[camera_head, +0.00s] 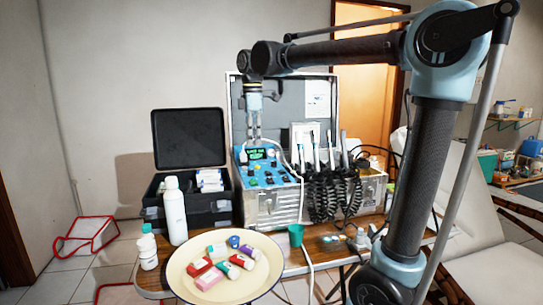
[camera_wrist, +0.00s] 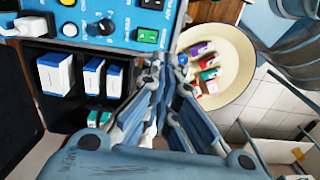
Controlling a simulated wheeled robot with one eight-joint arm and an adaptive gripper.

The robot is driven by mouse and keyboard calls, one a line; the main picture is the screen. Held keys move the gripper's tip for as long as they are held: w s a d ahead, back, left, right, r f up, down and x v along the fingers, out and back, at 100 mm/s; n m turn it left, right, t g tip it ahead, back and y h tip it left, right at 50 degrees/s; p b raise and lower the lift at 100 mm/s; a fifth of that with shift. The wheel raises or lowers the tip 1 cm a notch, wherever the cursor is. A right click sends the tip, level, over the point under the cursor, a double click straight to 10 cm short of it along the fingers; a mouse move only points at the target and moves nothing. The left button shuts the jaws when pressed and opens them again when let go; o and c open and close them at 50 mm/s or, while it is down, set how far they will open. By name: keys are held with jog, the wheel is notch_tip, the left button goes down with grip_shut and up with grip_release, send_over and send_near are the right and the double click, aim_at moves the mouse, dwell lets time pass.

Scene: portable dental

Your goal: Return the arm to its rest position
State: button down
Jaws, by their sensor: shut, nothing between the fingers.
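My gripper (camera_head: 254,138) hangs pointing down over the blue control panel (camera_head: 268,172) of the dental unit in the head view. Its fingertips look just above the panel; I cannot tell whether they touch it. My arm (camera_head: 345,52) reaches left from the right side of the picture. In the wrist view the gripper's fingers (camera_wrist: 170,72) are shut with nothing between them. The panel (camera_wrist: 105,15) shows at the top of the wrist view.
The metal dental case (camera_head: 278,208) stands open on the table with coiled hoses at its right. A black box (camera_head: 185,140), a white bottle (camera_head: 174,210) and a cream plate (camera_head: 265,285) of small coloured items are left and in front. A green cup (camera_head: 296,236) stands nearby.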

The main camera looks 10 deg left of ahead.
jog(key=s+d+f+m, duration=0.2)
jog(key=d+f+m, duration=0.2)
jog(key=d, duration=0.4)
jog(key=s+d+f+m+t, duration=0.1)
jog(key=d+f+m, duration=0.25)
jog(key=d, duration=0.45)
jog(key=s+d+f+m, duration=0.2)
jog(key=d+f+m, duration=0.15)
jog(key=d, duration=0.45)
jog(key=s+d+f+m, duration=0.5)
jog(key=s+d+f, duration=0.1)
jog(key=f, duration=0.4)
jog(key=s+d+f+m+t, duration=0.1)
jog(key=s+d+f+m, duration=0.4)
jog(key=f, duration=0.4)
jog(key=shift+s+d+f+m, duration=0.35)
jog(key=shift+d+m, duration=0.05)
jog(key=shift+d, duration=0.5)
